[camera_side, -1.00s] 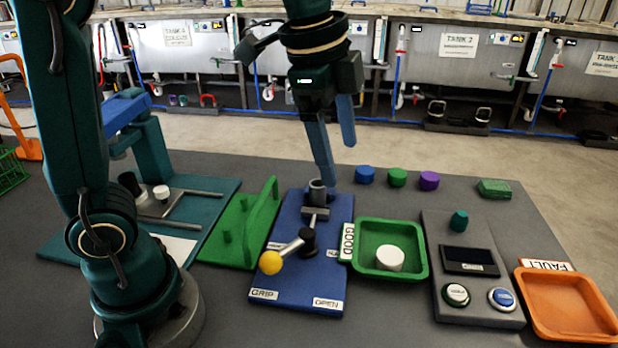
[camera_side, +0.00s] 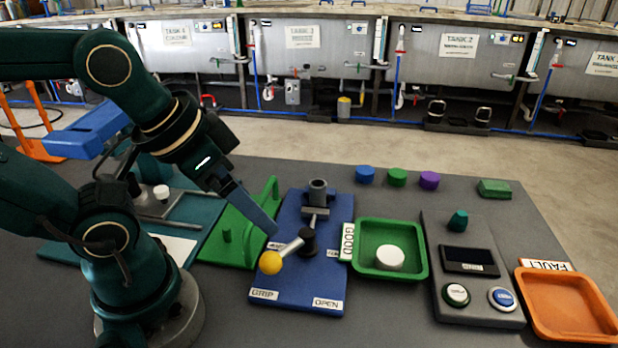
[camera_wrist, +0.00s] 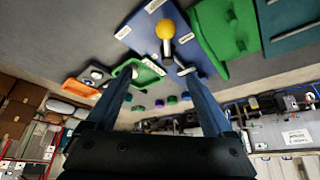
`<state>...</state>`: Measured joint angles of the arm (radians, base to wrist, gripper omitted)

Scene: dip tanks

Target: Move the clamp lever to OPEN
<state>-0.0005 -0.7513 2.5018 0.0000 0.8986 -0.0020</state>
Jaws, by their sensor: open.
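The clamp lever (camera_side: 289,248) has a yellow ball knob (camera_side: 270,263) and a black pivot on the blue base plate (camera_side: 300,287). Its knob end points toward the GRIP label (camera_side: 263,294); the OPEN label (camera_side: 327,303) is at the plate's front right corner. A grey clamp cylinder (camera_side: 318,190) stands at the plate's back. My gripper (camera_side: 270,232) is tilted down, above and behind the knob, apart from it as far as I can tell. In the wrist view the knob (camera_wrist: 165,29) lies ahead of my open, empty fingers (camera_wrist: 163,88).
A green stand (camera_side: 235,240) with an upright rail is left of the blue plate. A green GOOD tray (camera_side: 420,262) holding a white round piece (camera_side: 390,258) is right of it. A control panel (camera_side: 470,315) and an orange FAULT tray (camera_side: 570,310) stand farther right.

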